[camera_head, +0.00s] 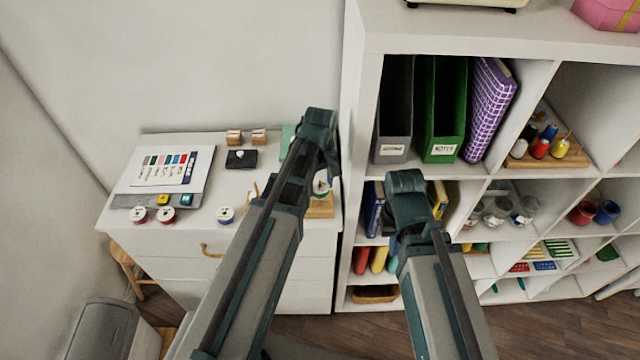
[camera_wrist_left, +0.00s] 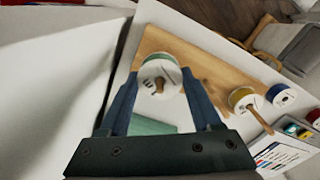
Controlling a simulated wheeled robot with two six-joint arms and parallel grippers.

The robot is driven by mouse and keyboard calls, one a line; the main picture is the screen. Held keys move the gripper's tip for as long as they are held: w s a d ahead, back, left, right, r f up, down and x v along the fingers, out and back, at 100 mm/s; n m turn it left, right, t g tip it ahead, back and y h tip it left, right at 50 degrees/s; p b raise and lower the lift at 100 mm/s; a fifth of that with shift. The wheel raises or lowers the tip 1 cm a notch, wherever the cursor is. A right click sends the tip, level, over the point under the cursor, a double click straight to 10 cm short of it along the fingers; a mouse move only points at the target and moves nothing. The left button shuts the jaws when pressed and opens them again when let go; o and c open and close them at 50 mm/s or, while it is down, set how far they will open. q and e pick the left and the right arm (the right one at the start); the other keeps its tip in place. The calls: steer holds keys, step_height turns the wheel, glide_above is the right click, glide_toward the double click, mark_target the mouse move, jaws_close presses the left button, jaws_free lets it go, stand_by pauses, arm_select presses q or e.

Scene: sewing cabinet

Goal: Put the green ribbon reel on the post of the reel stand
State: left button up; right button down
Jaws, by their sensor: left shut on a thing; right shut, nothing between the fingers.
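The green ribbon reel (camera_wrist_left: 158,70), with white end discs, is between the two fingers of my left gripper (camera_wrist_left: 161,82), which is shut on it. A wooden post tip shows at the reel's centre, so the reel appears to be around the post; how far down it sits is unclear. The wooden reel stand (camera_wrist_left: 205,68) lies below, and its edge shows in the head view (camera_head: 320,209). My left arm hides much of the stand in the head view. My right gripper (camera_head: 407,190) is shut and empty before the shelf.
A colour chart (camera_head: 172,166) and a black box (camera_head: 241,159) lie behind. The cube shelf (camera_head: 358,70) rises close to the right.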

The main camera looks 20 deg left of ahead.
arm_select(q)
steer(key=shift+f, duration=0.1)
steer(key=o, duration=1.4)
step_height(320, 180, up, 14)
steer(key=p, duration=1.4)
steer(key=shift+f, duration=0.1)
